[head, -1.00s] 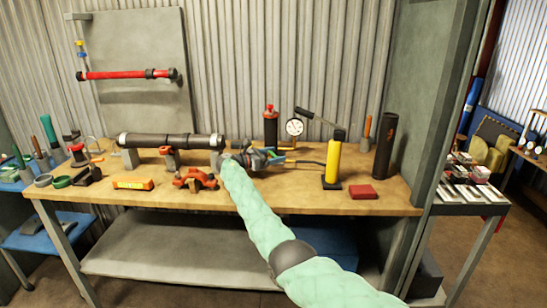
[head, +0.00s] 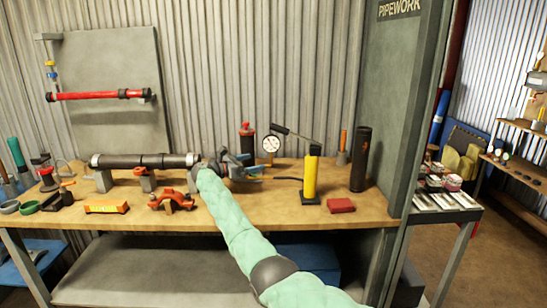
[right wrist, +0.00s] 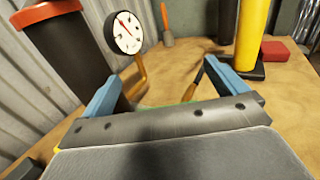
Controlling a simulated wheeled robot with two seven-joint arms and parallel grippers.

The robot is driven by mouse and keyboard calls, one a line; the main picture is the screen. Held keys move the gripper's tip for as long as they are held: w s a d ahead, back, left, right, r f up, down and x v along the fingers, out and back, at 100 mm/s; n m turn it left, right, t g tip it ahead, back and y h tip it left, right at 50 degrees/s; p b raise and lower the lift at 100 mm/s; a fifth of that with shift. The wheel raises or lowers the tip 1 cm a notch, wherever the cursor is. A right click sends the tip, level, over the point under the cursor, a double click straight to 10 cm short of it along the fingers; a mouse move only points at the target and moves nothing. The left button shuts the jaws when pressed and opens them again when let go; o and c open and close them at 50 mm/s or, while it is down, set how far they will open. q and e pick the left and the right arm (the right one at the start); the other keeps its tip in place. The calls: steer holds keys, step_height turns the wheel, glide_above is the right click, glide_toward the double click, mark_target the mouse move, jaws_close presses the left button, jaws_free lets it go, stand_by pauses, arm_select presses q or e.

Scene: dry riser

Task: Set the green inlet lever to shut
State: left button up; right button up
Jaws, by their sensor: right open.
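My right gripper (head: 252,166) is open over the workbench (head: 130,220), at the right end of the dark pipe (head: 150,161). In the right wrist view its two blue fingers (right wrist: 165,74) stand wide apart. A thin green strip (right wrist: 182,103) shows low between them, mostly hidden by the gripper body; I cannot tell whether it is the green inlet lever. A thin dark piece with a brownish end shows near the right finger. No lever is clearly visible in the head view, where my arm and gripper cover that spot. My left gripper is not in view.
A pressure gauge (head: 270,144) and a red-topped dark cylinder (head: 247,141) stand just behind the gripper. A yellow hand pump (head: 310,176) is to the right, with a red block (head: 341,205) beside it. An orange-red clamp (head: 172,200) lies left of my arm.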

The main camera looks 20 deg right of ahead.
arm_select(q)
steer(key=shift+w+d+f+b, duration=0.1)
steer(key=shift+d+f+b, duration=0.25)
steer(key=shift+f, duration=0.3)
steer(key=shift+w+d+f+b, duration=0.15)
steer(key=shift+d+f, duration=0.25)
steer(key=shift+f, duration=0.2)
arm_select(e)
steer(key=s+d+r, duration=0.6)
steer(key=s+d, duration=0.2)
steer(key=shift+d+r, duration=0.25)
steer(key=shift+r, duration=0.15)
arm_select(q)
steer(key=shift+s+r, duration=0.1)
